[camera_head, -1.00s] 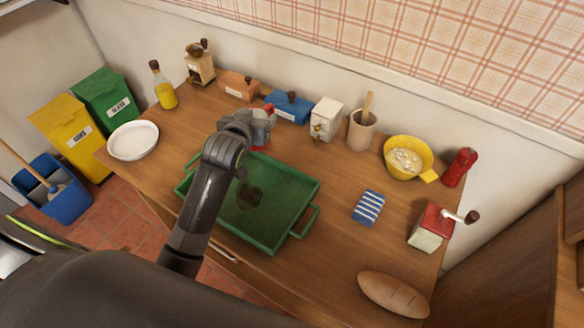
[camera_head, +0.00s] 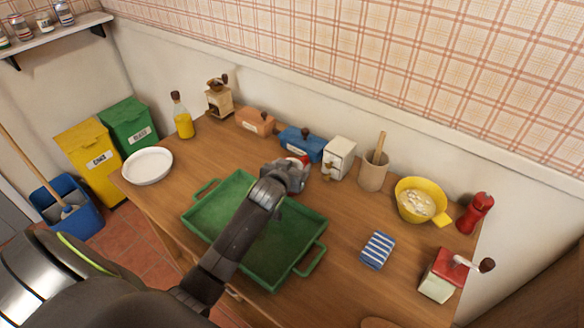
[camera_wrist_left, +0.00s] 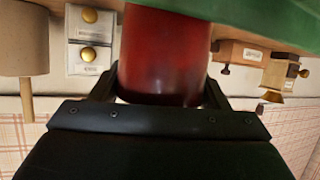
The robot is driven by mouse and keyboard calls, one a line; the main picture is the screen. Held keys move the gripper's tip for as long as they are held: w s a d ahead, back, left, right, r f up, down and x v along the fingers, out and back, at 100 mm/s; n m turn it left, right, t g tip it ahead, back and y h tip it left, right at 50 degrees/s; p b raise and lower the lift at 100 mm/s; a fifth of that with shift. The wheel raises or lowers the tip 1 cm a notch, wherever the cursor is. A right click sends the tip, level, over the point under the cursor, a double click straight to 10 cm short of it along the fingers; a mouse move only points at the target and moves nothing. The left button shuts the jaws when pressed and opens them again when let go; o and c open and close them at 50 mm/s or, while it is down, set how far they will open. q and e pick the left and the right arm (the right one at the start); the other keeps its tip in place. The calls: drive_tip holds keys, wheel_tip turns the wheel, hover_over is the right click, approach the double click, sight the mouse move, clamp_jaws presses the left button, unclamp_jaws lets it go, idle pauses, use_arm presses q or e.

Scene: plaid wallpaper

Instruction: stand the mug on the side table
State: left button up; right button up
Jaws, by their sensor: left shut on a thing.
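The red mug (camera_wrist_left: 165,50) fills the middle of the left wrist view, between the fingers of my left gripper (camera_wrist_left: 160,88). The gripper is shut on it. In the head view my left gripper (camera_head: 289,176) is over the back right part of the green tray, and only a small red and white bit of the mug (camera_head: 298,160) shows behind it. The mug's handle and base are hidden, and I cannot tell its tilt. I cannot make out a separate side table. My right gripper is not in view.
The green tray (camera_head: 204,217) lies on the wooden worktop (camera_head: 340,255). Behind are a blue box (camera_head: 301,144), a white box (camera_head: 339,158) and a utensil pot (camera_head: 373,172). A yellow bowl (camera_head: 416,190), striped cloth (camera_head: 378,250) and red-topped grinder (camera_head: 441,274) stand right; a white plate (camera_head: 147,165) left.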

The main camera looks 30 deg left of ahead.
use_arm(q)
drive_tip(key=shift+f, duration=0.15)
drive_tip(key=o, duration=1.1)
drive_tip(key=shift+o, duration=0.2)
drive_tip(key=shift+s, duration=0.1)
drive_tip(key=v, duration=1.2)
